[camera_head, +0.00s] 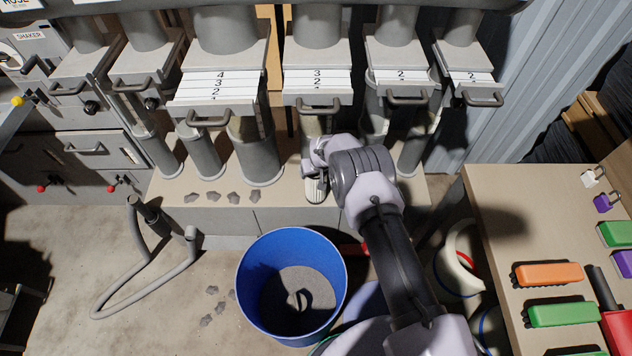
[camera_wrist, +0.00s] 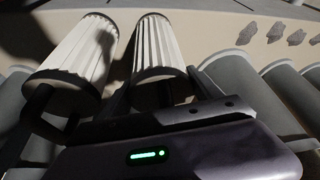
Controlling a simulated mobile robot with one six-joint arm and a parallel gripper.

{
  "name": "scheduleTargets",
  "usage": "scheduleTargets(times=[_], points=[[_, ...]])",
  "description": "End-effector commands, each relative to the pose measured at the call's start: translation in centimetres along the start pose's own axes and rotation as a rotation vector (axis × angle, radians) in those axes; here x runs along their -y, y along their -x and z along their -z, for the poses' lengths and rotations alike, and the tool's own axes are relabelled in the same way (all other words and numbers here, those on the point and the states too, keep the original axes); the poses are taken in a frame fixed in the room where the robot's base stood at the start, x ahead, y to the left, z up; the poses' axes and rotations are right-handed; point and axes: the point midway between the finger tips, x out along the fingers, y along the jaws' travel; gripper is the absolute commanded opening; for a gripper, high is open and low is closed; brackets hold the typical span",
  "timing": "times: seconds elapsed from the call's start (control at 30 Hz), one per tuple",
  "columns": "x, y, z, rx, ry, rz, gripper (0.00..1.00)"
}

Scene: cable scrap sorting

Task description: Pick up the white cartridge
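A white pleated cartridge (camera_wrist: 155,48) with a dark end ring stands in the middle of the wrist view, in line with my gripper. A second white pleated cartridge (camera_wrist: 75,55), wider in the picture and tilted, is to its left. In the head view the lower part of a white cartridge (camera_head: 316,190) shows on the beige ledge below my gripper (camera_head: 318,158). Grey parts lie on both sides of the middle cartridge's near end in the wrist view. Dark shadow hides the fingertips, and I cannot tell whether they touch it.
Grey pipes (camera_head: 257,150) stand close on both sides along the ledge (camera_head: 170,190). Drawers with metal handles (camera_head: 318,105) hang above. Several grey scraps (camera_head: 215,197) lie on the ledge. A blue bin (camera_head: 250,285) stands in front. A table (camera_head: 490,190) with coloured brushes is at right.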

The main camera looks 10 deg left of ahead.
Motion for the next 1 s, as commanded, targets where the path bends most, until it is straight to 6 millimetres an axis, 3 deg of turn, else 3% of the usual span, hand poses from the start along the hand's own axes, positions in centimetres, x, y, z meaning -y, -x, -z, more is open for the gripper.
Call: scheduleTargets(times=[0.03, 0.3, 0.33, 0.63, 0.87, 1.0], points=[[0.0, 0.0, -0.1, 0.001, 0.000, 0.000, 0.56], [0.0, 0.0, -0.1, 0.001, 0.000, 0.000, 0.03], [0.0, 0.0, 0.0, 0.000, 0.000, 0.000, 0.01], [0.0, 0.5, 0.2, 0.000, 0.000, 0.000, 0.01], [0.0, 3.6, 1.6, -0.002, 0.000, 0.000, 0.01], [2.8, 3.8, 1.3, 0.000, 0.005, 0.001, 0.01]])
